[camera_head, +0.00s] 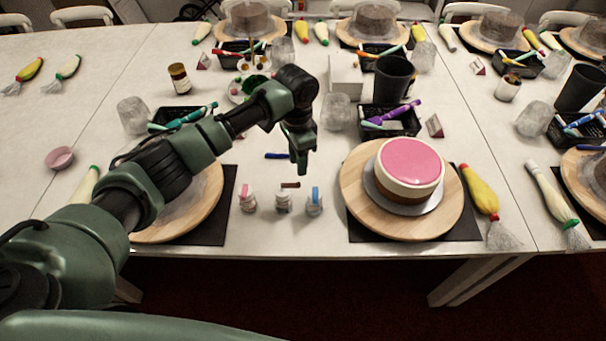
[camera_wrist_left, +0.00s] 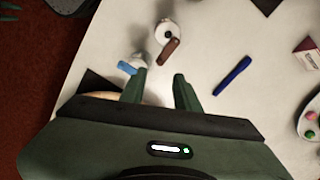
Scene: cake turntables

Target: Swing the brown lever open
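The brown lever (camera_head: 290,185) sits on top of the middle one of three small white bottles (camera_head: 283,202) near the table's front edge. In the left wrist view the brown lever (camera_wrist_left: 169,50) sticks out from the round bottle top (camera_wrist_left: 166,31) towards my fingers. My left gripper (camera_head: 302,165) points down above and behind the bottles, apart from the lever. In the left wrist view the left gripper (camera_wrist_left: 160,90) has its fingers spread with nothing between them. My right gripper is not in view.
A pink lever (camera_head: 246,195) and a blue lever (camera_head: 315,193) top the neighbouring bottles. A blue marker (camera_head: 276,156) lies behind them. A pink-topped cake (camera_head: 411,163) on a wooden turntable (camera_head: 363,207) stands to the right. My left arm covers part of another turntable (camera_head: 205,213).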

